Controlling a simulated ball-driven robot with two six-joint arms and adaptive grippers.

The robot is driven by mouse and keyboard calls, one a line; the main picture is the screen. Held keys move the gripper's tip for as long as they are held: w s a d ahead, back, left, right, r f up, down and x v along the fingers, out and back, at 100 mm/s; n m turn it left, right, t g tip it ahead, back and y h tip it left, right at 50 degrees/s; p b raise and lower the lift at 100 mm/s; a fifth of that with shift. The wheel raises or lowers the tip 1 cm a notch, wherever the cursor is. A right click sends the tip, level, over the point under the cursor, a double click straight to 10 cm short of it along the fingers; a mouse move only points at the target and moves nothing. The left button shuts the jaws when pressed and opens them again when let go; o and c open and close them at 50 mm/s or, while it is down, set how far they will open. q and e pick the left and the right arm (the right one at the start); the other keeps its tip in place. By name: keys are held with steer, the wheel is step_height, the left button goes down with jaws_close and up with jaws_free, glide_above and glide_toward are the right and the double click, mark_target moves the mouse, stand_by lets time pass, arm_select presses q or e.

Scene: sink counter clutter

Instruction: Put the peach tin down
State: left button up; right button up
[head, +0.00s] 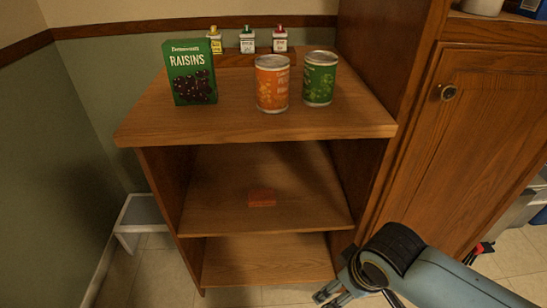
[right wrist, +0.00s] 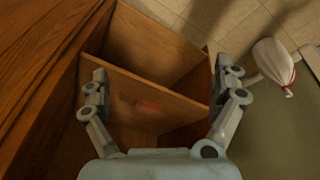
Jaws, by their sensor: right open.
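The peach tin (head: 271,84), an orange can with a silver lid, stands upright on the top of the wooden shelf unit (head: 150,128). A green tin (head: 320,79) stands close to its right, a little farther back. My right gripper (head: 322,294) is low in front of the unit's lower right side, well below and apart from the peach tin. In the right wrist view its two fingers (right wrist: 158,88) are spread wide with nothing between them. My left gripper is not in view.
A green raisins box (head: 191,75) stands left of the tins. Three small bottles (head: 247,41) line the back. A small reddish block (head: 262,198) lies on the middle shelf. A tall wooden cabinet (head: 470,150) borders the right. The top's front strip is clear.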

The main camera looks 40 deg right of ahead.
steer(key=w+d+r+m+t+h, duration=0.15)
steer(key=w+r, duration=0.25)
steer(key=r, duration=0.5)
steer(key=m+t+h, duration=0.2)
steer(key=t, duration=1.1)
glide_toward(279, 87)
steer(key=w, duration=0.2)
steer(key=shift+n+y, duration=0.25)
steer(key=shift+y, duration=0.1)
steer(key=x, duration=0.1)
steer(key=p+x, duration=0.1)
steer(key=x, duration=0.1)
steer(key=p+x, duration=0.1)
steer(key=x, duration=0.1)
steer(key=shift+s+d+r, duration=0.1)
steer(key=shift+d+r, duration=0.1)
steer(key=shift+d, duration=0.15)
steer(key=p+x, duration=0.1)
steer(key=x, duration=0.4)
steer(key=shift+w+d+f, duration=0.1)
steer(key=shift+w+d, duration=0.05)
steer(key=shift+w, duration=0.2)
steer(key=shift+c, duration=0.2)
